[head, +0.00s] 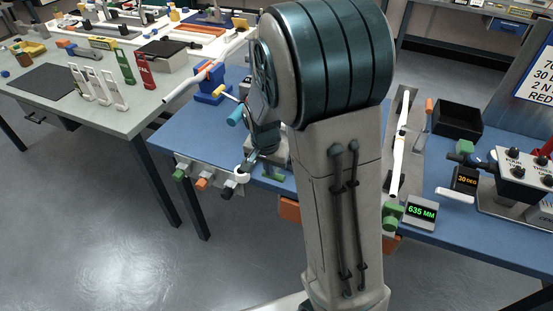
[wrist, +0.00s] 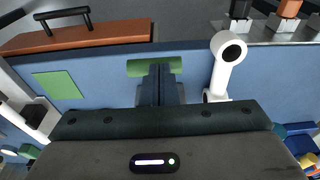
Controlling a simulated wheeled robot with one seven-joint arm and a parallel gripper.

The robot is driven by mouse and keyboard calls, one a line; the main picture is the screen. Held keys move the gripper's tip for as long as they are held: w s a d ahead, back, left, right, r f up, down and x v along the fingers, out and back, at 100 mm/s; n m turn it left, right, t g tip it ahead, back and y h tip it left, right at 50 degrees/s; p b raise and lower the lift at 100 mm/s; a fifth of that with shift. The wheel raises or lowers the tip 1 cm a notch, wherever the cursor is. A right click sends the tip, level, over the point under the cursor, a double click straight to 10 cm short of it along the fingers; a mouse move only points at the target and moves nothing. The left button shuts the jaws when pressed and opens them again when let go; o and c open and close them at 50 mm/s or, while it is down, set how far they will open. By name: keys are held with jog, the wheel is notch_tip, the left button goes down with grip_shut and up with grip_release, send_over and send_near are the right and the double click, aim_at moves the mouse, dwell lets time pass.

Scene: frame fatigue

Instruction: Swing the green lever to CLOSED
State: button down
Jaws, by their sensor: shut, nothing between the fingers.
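In the wrist view, my gripper (wrist: 160,68) is shut and empty, its dark fingers side by side. A green bar (wrist: 135,68) lies right behind the fingertips, which cover part of it; I cannot tell whether they touch it. It seems to be the small green piece (head: 273,177) near the bench's front edge in the head view. I cannot tell for sure that this is the green lever. A white link with a round dark-centred end (wrist: 231,50) stands right of the fingers. No CLOSED marking is readable. In the head view my arm hides much of the bench.
Green (head: 180,174), orange (head: 203,183) and dark (head: 228,192) knobs stick out at the blue bench's front edge. A flat green patch (wrist: 62,87) and an orange-brown drawer front with a dark handle (wrist: 62,18) are left in the wrist view. A "635 MM" display (head: 421,212) stands right.

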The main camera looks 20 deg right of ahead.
jog(key=f+b, duration=0.1)
jog(key=f, duration=0.1)
jog(key=s+f+b, duration=0.1)
jog(key=f+b, duration=0.1)
jog(key=shift+f, duration=0.35)
jog(key=shift+d, duration=0.1)
jog(key=shift+w+r, duration=0.1)
jog(key=shift+w+d+r, duration=0.3)
jog(key=shift+w+d, duration=0.1)
jog(key=shift+r, duration=0.15)
